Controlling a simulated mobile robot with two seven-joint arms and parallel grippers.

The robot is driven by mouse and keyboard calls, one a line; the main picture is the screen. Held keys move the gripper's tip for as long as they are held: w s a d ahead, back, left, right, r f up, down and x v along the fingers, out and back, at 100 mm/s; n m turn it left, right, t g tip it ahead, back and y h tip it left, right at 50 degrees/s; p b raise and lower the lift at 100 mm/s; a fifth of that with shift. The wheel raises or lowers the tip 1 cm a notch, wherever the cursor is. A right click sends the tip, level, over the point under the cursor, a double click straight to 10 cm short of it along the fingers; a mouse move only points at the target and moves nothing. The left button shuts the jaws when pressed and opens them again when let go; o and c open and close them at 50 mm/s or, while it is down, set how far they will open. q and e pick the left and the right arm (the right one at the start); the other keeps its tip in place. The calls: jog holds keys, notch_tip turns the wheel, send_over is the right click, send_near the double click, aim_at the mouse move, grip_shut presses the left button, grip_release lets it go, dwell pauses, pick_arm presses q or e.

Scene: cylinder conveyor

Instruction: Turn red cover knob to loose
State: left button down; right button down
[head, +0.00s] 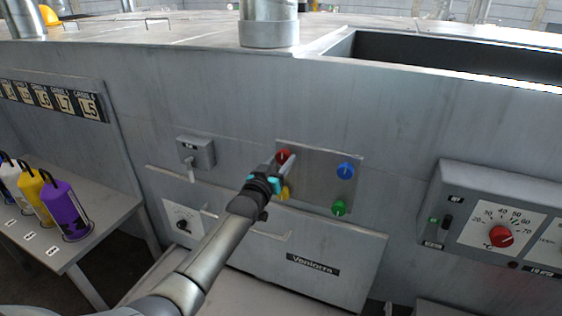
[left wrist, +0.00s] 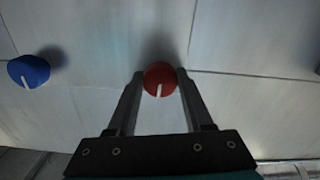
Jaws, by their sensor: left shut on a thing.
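The red cover knob (head: 284,154) sits at the upper left of a metal plate (head: 318,172) on the machine's front wall. In the left wrist view the red knob (left wrist: 160,80) is round with a white pointer line, which points down in that picture. My left gripper (head: 279,165) reaches it from below left. In the left wrist view its two fingers (left wrist: 160,88) are at either side of the red knob, shut on it. Part of the knob is hidden behind the gripper in the head view. My right gripper is not in view.
A blue knob (head: 346,170) is right of the red one, a green knob (head: 339,208) lower right, and a yellow knob (head: 285,193) partly hidden by my gripper. A grey switch box (head: 197,152) juts out at left. A control box (head: 490,222) stands out at right.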

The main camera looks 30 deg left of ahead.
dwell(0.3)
pick_arm(q)
jog(key=shift+c, duration=1.5)
grip_release()
jog(key=shift+s, duration=0.6)
jog(key=s, duration=1.4)
jog(key=shift+d, duration=0.45)
